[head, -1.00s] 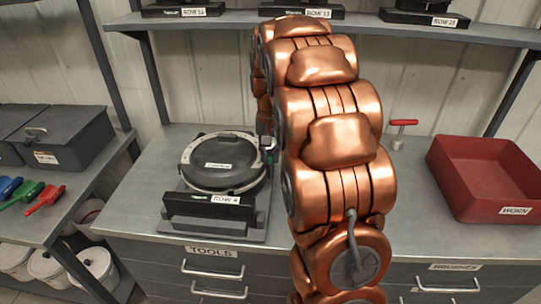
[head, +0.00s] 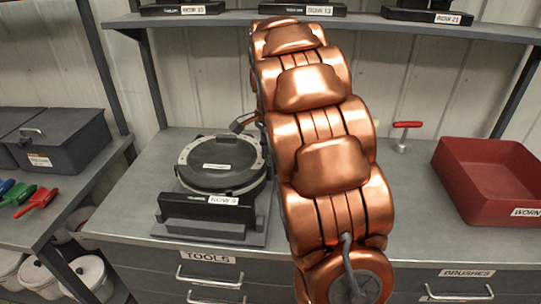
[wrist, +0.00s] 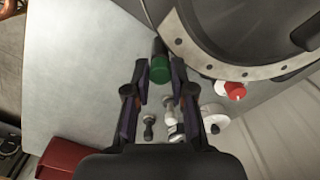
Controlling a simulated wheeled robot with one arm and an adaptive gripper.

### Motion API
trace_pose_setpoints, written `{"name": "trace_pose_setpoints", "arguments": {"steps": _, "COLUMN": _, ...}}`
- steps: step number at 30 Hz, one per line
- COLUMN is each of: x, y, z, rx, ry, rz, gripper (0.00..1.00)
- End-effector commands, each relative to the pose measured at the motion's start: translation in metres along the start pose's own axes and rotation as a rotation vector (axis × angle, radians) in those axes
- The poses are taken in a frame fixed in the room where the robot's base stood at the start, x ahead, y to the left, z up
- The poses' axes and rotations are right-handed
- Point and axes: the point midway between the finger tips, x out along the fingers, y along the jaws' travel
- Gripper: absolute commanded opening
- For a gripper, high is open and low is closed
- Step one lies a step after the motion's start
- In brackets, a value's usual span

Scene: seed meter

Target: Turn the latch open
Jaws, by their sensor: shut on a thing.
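The seed meter (head: 222,165) is a round dark unit with a pale rim, in a stand labelled ROW 9 on the bench. Part of its rim (wrist: 205,58) shows at the upper right of the wrist view. My gripper (wrist: 161,70) has its two fingers on either side of a dark, green-ended cylinder (wrist: 160,70), which looks like the latch's handle, and is shut on it. The handle is beside the rim. In the head view a dark piece (head: 243,122) shows at the meter's upper right edge; my arm hides most of that side.
A red bin (head: 490,180) and a red-handled tool (head: 406,128) are to the right on the bench. A shelf (head: 350,22) with labelled units runs above. A dark case (head: 60,140) stands left. The wrist view shows a red knob (wrist: 234,90) near the rim.

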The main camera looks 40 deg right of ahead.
Motion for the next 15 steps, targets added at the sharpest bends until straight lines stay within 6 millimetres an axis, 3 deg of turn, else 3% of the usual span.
{"name": "trace_pose_setpoints", "arguments": {"steps": 15, "x": -0.0011, "y": -0.0002, "z": -0.0009, "rx": 0.418, "ry": 0.001, "rz": 0.000, "gripper": 0.00}}
